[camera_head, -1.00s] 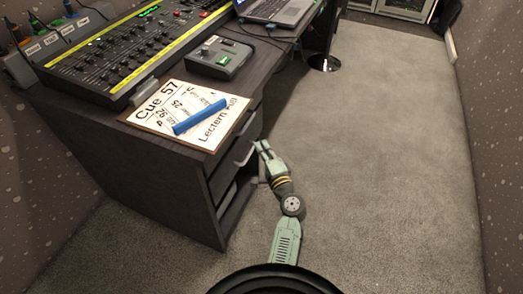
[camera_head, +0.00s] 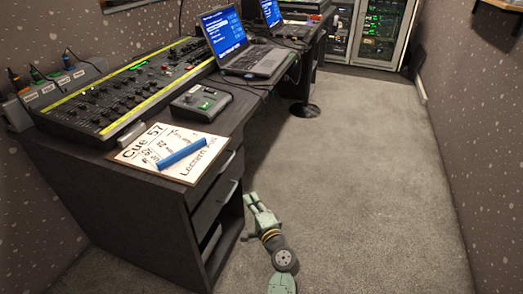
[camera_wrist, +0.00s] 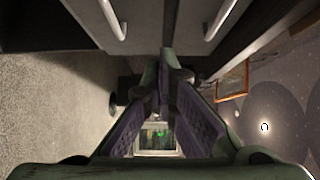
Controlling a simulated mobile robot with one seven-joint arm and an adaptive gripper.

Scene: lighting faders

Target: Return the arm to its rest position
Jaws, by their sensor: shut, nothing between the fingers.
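My gripper (camera_head: 258,203) is at the end of my pale green arm, low over the carpet to the right of the desk's drawers in the head view. It is shut and empty. In the wrist view its two purple-padded fingers (camera_wrist: 163,95) meet at the tips. The desk's drawer front (camera_head: 213,201) with a silver handle is just left of my gripper, and it looks apart from it. In the wrist view two pale handles (camera_wrist: 113,18) show above the fingers.
Equipment racks (camera_head: 375,35) stand at the back. The carpet (camera_head: 370,170) to the right is clear.

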